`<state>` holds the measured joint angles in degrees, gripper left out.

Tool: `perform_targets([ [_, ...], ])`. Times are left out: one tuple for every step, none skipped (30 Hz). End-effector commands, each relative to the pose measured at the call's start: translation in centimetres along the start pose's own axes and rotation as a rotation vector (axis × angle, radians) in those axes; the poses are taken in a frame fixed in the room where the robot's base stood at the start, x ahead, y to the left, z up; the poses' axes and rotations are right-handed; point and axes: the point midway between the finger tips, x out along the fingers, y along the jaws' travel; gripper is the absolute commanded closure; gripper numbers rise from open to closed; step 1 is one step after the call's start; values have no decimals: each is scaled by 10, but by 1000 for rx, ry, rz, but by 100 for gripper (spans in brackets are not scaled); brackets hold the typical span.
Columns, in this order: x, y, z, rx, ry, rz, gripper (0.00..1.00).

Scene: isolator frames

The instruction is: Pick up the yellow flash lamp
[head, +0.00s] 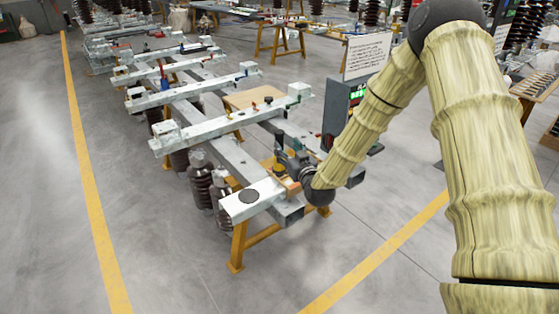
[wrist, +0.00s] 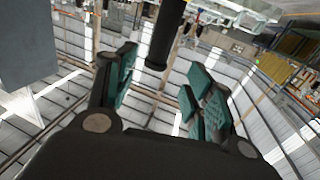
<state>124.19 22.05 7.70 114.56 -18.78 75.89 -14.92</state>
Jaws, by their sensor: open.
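A small yellow item (head: 279,169) shows beside my gripper (head: 289,158) in the head view, on the near end of the isolator frame. It may be the yellow flash lamp, but it is too small and too covered to be sure. In the wrist view my gripper (wrist: 160,88) is open, its teal pads well apart, with nothing held between them. A dark cylinder (wrist: 165,35) hangs into the top of the wrist view, beyond the gap between the fingers. No yellow shows on it, and I cannot tell what it is.
The grey isolator frame (head: 222,152) stands on orange trestles (head: 237,246), with brown insulators (head: 200,186) below its bars. A dark box with a green display (head: 356,95) and a white sign (head: 367,56) stand close behind my arm. The floor in front is clear.

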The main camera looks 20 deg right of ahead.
Motion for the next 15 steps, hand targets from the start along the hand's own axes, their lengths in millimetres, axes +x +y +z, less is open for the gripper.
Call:
perform_targets([
  [8,0,-1,0,-1,0,47],
  [12,0,-1,0,-2,0,47],
  [17,0,-1,0,-1,-1,47],
  [21,0,-1,1,-1,0,47],
  [24,0,0,1,-2,-1,47],
  [28,0,0,1,-3,-1,47],
  [30,0,0,1,-3,-1,47],
  [32,0,0,1,-3,-1,47],
  [34,0,1,1,-3,-1,47],
  [35,0,1,1,-4,-1,47],
  [36,0,1,1,-4,-1,47],
  [38,0,1,1,-4,-1,47],
  [40,0,0,1,-4,-1,47],
  [43,1,-1,1,-3,0,47],
  [48,2,-2,1,-4,0,47],
])
